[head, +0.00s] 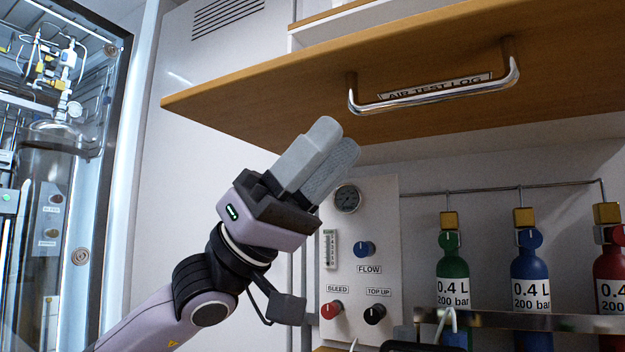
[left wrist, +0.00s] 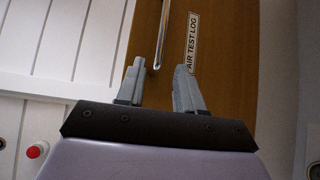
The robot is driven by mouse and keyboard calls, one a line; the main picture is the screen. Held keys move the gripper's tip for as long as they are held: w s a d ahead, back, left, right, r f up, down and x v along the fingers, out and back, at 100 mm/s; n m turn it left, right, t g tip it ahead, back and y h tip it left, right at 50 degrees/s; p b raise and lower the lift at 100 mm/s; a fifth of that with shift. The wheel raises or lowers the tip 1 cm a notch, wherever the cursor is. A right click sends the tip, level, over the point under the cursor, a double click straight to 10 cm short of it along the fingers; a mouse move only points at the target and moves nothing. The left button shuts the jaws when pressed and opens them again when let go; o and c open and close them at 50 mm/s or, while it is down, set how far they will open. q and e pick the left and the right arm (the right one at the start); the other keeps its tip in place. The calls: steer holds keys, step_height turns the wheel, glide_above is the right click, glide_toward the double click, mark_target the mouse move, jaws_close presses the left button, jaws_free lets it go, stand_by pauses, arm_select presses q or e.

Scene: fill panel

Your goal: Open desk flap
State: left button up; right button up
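The desk flap (head: 240,100) is a wood-brown panel in the upper right of the head view. I see its underside, so it is swung up, and it runs out of the frame on the right. A chrome bar handle (head: 440,98) hangs from it beside an "AIR TEST LOG" label (head: 400,92). In the left wrist view the handle (left wrist: 163,35) lies beyond and between the finger tips. My left gripper (head: 338,140) is below and left of the handle, its grey fingers apart and empty. It also shows in the left wrist view (left wrist: 160,75). My right gripper is not in view.
Below the flap stands a white panel (head: 388,215) with a gauge and knobs. Green (head: 453,270), blue (head: 529,275) and red (head: 608,265) cylinders stand behind a metal rail (head: 560,322). A glass-fronted cabinet (head: 100,150) is on the left.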

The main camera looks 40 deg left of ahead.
arm_select(q)
steer(key=v, duration=0.1)
steer(key=b+v, duration=0.1)
steer(key=shift+w+a+f, duration=0.15)
steer(key=shift+a+f, duration=0.1)
steer(key=shift+a, duration=0.1)
steer(key=shift+f, duration=0.1)
